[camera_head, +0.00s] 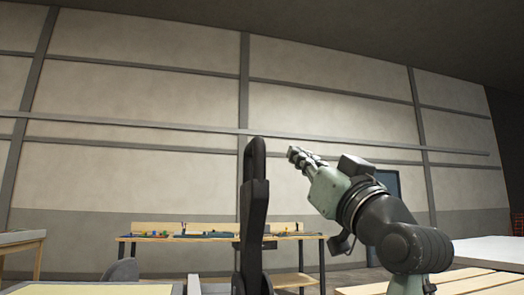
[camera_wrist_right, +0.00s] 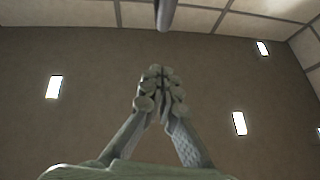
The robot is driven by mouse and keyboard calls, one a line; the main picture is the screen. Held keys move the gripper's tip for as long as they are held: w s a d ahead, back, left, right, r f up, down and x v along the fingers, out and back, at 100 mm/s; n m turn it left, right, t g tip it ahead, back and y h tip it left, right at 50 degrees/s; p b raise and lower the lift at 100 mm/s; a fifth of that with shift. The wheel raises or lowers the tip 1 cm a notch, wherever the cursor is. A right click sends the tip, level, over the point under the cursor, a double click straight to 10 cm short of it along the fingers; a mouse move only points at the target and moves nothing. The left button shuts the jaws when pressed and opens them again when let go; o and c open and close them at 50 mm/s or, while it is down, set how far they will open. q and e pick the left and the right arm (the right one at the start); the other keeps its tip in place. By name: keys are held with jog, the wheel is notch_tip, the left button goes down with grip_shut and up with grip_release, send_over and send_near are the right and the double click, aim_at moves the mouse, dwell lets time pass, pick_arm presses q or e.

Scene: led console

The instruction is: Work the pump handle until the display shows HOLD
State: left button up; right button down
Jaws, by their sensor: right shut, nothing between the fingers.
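A black upright lever (camera_head: 254,205) with a rounded top stands in the middle of the head view. It looks like the pump handle; its lower end runs out of the picture. My right gripper (camera_head: 294,154) is to the right of the lever's top, pointing up and left, with a visible gap between them in the picture. Its fingers are shut and empty, and they also show in the right wrist view (camera_wrist_right: 158,78). A dark rod end (camera_wrist_right: 165,14) at the top of that view is probably the handle. The display and my left gripper are out of view.
A workbench (camera_head: 150,238) with small items stands behind, against a panelled wall (camera_head: 150,170). A pale slatted surface (camera_head: 480,281) lies at the lower right, with a white tabletop (camera_head: 492,249) beyond it. The air around the lever's top is clear on the left.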

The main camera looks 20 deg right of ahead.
aim_at(262, 139)
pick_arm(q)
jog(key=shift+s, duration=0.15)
pick_arm(e)
jog(key=shift+s, duration=0.2)
